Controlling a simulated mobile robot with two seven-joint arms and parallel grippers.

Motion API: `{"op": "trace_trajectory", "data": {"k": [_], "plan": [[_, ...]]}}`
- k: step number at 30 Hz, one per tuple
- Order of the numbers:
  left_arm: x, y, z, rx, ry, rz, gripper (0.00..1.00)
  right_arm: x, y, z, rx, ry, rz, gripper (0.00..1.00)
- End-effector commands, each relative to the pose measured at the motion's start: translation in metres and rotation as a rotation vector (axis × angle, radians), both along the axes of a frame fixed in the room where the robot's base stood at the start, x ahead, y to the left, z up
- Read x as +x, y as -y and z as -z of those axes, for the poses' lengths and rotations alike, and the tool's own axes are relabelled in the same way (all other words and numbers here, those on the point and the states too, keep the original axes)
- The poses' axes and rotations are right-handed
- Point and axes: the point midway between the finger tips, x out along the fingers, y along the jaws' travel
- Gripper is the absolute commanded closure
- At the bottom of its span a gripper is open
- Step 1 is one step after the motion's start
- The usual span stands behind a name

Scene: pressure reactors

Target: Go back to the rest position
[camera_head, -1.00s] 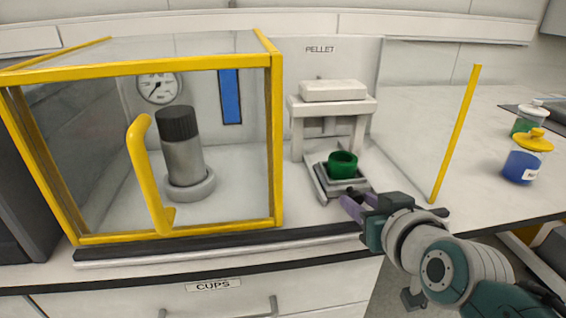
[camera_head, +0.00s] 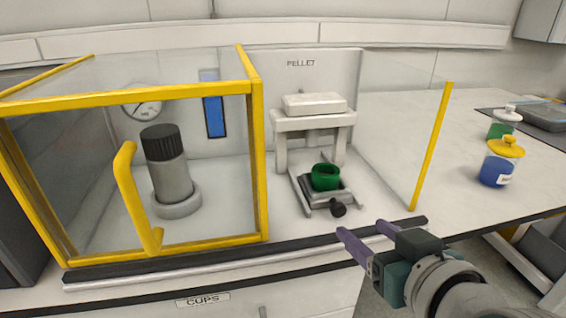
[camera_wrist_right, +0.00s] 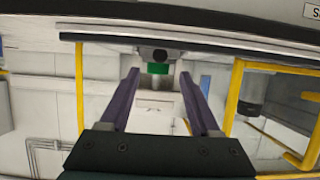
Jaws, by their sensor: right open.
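My right gripper (camera_head: 362,236) is in front of the bench edge at the lower right of the head view. Its two purple fingers are apart, with nothing between them. In the right wrist view the fingers of the right gripper (camera_wrist_right: 162,95) are also spread and empty. A green cup (camera_head: 325,177) sits on the plate of the white pellet press (camera_head: 315,120), clear of the fingers. The green cup also shows in the right wrist view (camera_wrist_right: 158,68), beyond the fingertips. My left gripper is in neither view.
A yellow-framed glass enclosure (camera_head: 258,170) holds a grey cylinder with a black cap (camera_head: 168,170). A yellow post (camera_head: 432,145) edges the glass right of the press. Blue (camera_head: 495,172) and green (camera_head: 502,128) jars stand on the bench at right. The CUPS drawer (camera_head: 250,300) is below.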

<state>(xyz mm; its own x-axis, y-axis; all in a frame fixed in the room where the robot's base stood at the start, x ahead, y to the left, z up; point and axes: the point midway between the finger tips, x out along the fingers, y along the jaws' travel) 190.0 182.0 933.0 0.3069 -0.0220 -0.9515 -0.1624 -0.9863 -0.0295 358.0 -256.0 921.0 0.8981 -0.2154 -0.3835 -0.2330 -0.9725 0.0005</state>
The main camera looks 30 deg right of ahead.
Motion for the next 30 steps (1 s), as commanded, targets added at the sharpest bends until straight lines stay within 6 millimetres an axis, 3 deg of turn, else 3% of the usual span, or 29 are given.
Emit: {"op": "trace_trajectory", "data": {"k": [5,21,26,30], "plan": [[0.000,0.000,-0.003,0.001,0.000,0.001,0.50,-0.013,-0.003,-0.006,0.001,-0.001,0.001,0.37],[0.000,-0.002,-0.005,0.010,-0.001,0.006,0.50,-0.014,-0.004,-0.008,0.002,-0.005,-0.006,0.37],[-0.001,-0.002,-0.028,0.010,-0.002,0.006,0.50,-0.019,-0.022,-0.032,0.016,-0.109,-0.105,0.37],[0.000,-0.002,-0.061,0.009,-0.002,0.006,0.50,-0.047,-0.050,-0.064,0.032,-0.330,-0.246,0.37]]}}
